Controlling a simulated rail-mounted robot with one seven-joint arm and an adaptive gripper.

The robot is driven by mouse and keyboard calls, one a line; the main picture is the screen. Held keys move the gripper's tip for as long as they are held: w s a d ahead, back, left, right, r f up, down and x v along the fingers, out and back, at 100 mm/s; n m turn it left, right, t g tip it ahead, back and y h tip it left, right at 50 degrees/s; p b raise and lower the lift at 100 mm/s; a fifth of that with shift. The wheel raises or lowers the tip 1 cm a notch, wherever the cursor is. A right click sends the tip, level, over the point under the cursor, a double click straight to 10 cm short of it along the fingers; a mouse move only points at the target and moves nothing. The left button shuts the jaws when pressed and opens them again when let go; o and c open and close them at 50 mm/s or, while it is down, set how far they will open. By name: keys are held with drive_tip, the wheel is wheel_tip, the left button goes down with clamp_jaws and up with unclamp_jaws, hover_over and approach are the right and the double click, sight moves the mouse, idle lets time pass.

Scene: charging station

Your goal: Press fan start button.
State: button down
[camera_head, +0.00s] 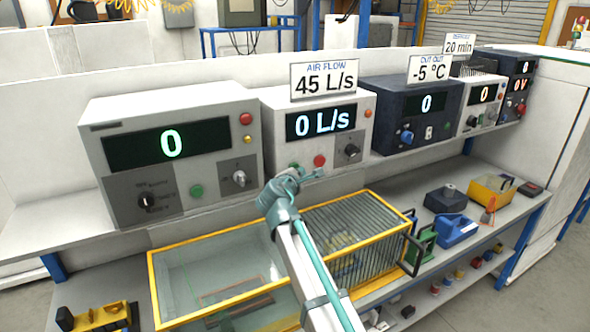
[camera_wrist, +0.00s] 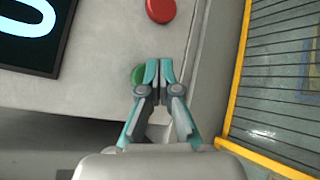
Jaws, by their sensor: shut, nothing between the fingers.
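The air flow box (camera_head: 275,128) is a light panel with a display reading "0 L/s" and a sign of 45 L/s on top. Its green button (camera_wrist: 138,75) sits low on the panel, partly covered by my fingers in the wrist view. Its red button (camera_wrist: 160,9) is beside it and also shows in the head view (camera_head: 319,161). My gripper (camera_wrist: 159,66) is shut and empty, fingertips together over the right edge of the green button in the wrist view. In the head view my gripper (camera_head: 312,174) is in front of the panel's lower part. I cannot tell whether it touches.
A box with a dial and green button (camera_head: 196,191) stands to the left. A dark box (camera_head: 415,112) with a blue knob stands to the right.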

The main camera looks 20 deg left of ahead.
drive_tip(key=shift+w+a, duration=0.1)
idle(0.6)
drive_tip(key=shift+w+a, duration=0.2)
drive_tip(key=shift+a, duration=0.05)
drive_tip(key=shift+w+a, duration=0.25)
idle(0.8)
drive_tip(key=shift+s+d, duration=0.1)
idle(0.3)
drive_tip(key=shift+s+d, duration=0.45)
drive_tip(key=shift+d, duration=0.05)
drive_tip(key=s+d+p, duration=0.1)
drive_tip(key=s+d, duration=0.2)
drive_tip(key=shift+s+d, duration=0.1)
drive_tip(key=shift+d, duration=0.3)
idle(0.3)
idle(0.6)
